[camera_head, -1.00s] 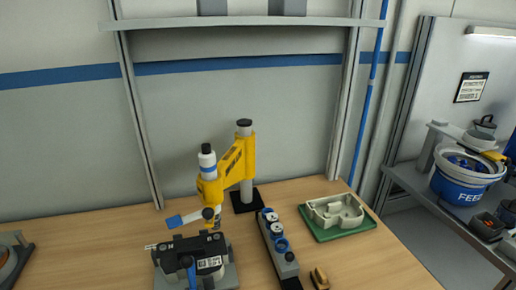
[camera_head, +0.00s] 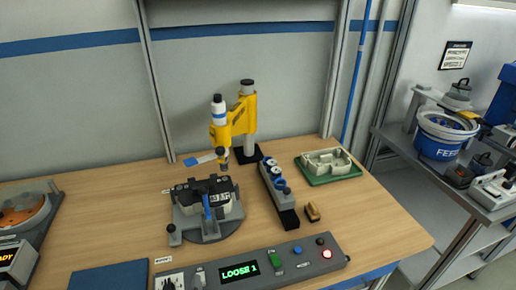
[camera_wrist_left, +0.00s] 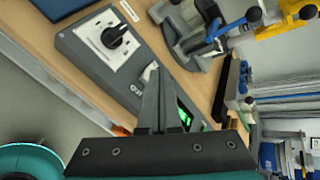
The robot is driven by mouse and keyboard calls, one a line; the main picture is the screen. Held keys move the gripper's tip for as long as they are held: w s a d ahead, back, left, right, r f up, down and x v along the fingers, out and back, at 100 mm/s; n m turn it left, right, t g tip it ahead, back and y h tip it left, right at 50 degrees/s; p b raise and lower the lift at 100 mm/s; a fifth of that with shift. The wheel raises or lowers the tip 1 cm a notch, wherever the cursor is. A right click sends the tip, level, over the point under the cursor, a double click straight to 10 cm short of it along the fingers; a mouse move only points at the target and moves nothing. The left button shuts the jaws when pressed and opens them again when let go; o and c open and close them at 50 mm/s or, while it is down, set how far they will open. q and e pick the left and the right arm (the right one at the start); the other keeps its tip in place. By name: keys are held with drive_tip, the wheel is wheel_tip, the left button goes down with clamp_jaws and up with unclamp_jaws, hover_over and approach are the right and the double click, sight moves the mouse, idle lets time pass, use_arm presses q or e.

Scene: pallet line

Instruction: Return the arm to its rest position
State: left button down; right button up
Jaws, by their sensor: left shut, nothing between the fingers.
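My left gripper (camera_wrist_left: 161,100) shows in the left wrist view, its two dark fingers close together, shut and empty. It is over the front edge of the workbench, near the grey control panel (camera_wrist_left: 80,58) with its black rotary knob. I cannot judge its height above the panel. No gripper shows clearly in the head view, and my right gripper is not in view.
The wooden bench (camera_head: 130,215) holds a clamp fixture (camera_head: 203,229), a yellow press (camera_head: 240,121), a grey rack (camera_head: 287,199) and a green tray (camera_head: 320,181). The control panel (camera_head: 219,285) reads "LOOSE 1". A blue mat (camera_head: 108,277) lies at front left. A feeder bowl (camera_head: 440,141) stands right.

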use_arm(q)
drive_tip(key=s+a+r+n+g+h, duration=0.15)
drive_tip(key=s+n+g, duration=0.25)
drive_tip(key=s+n, duration=0.5)
drive_tip(key=s+a+r+n+g+h, duration=0.1)
drive_tip(key=s+n+g+h, duration=0.15)
drive_tip(key=s+n, duration=0.6)
wheel_tip(320, 180, down, 27)
drive_tip(key=n+g+b, duration=0.2)
drive_tip(key=b, duration=0.4)
drive_tip(key=s+a+f+b, duration=0.1)
drive_tip(key=s+f+b, duration=0.1)
drive_tip(key=s+f, duration=0.5)
drive_tip(key=s+a+f+g+b, duration=0.1)
drive_tip(key=s+f+b, duration=0.2)
drive_tip(key=s+f, duration=0.5)
wheel_tip(320, 180, down, 5)
drive_tip(key=shift+s+a+f+m+y, duration=0.15)
drive_tip(key=shift+s+a+m+y, duration=0.05)
drive_tip(key=shift+m+y, duration=0.15)
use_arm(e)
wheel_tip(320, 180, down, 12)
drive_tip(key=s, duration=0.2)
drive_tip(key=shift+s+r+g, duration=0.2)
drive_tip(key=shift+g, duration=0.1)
